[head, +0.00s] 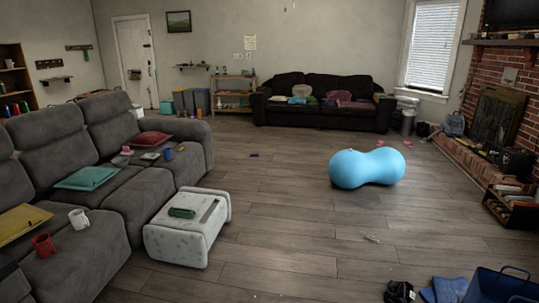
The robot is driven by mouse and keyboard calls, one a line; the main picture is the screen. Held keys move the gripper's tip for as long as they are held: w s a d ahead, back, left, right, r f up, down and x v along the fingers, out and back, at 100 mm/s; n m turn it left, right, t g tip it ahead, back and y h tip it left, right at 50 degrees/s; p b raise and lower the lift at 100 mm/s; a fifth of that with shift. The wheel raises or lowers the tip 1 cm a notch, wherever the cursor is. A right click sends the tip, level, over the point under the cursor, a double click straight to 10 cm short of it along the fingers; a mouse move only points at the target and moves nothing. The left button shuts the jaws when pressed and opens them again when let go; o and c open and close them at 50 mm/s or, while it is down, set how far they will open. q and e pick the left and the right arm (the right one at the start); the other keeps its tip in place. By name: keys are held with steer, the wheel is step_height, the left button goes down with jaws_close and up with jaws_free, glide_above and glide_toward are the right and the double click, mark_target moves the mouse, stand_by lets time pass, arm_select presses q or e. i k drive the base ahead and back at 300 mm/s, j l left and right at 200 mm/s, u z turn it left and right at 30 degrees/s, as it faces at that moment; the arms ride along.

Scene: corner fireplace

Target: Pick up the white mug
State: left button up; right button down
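A white mug (79,219) stands upright on the seat of the grey sofa (157,198), at the left of the head view. A red mug (43,245) is on the same seat, nearer and to the left of the white mug. The two mugs are apart. Neither of my grippers shows in the head view, so I cannot see their state.
A yellow cushion (20,222) and a teal cushion (87,177) lie on the sofa. A white box-like ottoman (169,243) stands before it. A blue peanut-shaped ball (366,168) is on the floor. A blue bin (495,287) is at bottom right. The middle floor is mostly clear.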

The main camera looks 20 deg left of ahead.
mark_target(79, 221)
steer(key=i+u, duration=0.45)
steer(key=i, duration=0.15)
steer(key=i+l+u, duration=0.1)
steer(key=i+u, duration=0.35)
steer(key=i, duration=0.15)
steer(key=i+j+u, duration=0.15)
steer(key=i+u, duration=0.85)
steer(key=i+j, duration=0.15)
steer(key=i, duration=0.25)
steer(key=i+j+u, duration=0.1)
steer(key=i, duration=0.35)
